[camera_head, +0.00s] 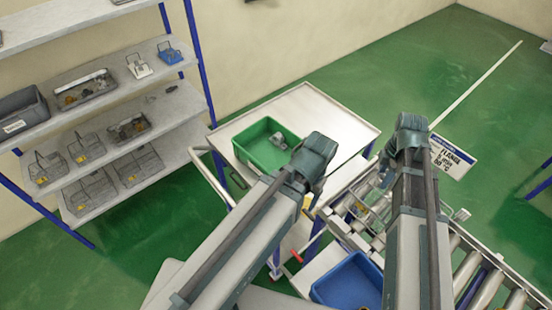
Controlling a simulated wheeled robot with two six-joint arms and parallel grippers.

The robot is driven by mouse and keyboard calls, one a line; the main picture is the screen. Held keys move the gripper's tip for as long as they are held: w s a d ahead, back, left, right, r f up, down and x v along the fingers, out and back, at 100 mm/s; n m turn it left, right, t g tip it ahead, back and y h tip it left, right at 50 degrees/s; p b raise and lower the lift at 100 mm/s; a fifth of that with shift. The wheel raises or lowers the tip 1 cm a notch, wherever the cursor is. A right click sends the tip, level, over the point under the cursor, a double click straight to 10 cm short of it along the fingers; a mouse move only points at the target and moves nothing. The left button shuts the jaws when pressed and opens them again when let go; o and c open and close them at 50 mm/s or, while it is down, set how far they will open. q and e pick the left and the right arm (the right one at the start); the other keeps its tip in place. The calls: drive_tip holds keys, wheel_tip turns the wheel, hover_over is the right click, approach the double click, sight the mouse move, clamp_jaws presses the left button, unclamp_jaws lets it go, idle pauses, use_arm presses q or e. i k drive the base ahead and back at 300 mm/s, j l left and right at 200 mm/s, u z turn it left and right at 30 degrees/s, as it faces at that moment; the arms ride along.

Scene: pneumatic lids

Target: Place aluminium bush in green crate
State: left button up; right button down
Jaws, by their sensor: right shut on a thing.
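The green crate (249,154) stands open on the white top of a trolley, left of the middle of the view. A small grey and yellowish item (278,140) lies inside it. My right gripper (384,174) is over the roller conveyor, to the right of the trolley and apart from the crate. It is shut on a small part, mostly hidden by my wrist and too small to identify. My left arm reaches up in front of the trolley, its wrist beside the crate's right side. Its fingers are hidden behind the wrist. I cannot make out the aluminium bush for certain.
The trolley top (318,112) is clear behind the crate. A blue crate (348,282) sits low between my arms. The roller conveyor (470,262) runs along the right, with a white sign (452,158) beside it. Shelves (118,92) with bins and wire baskets stand at left.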

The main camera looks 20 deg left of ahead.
sight(270, 158)
drive_tip(key=k, duration=1)
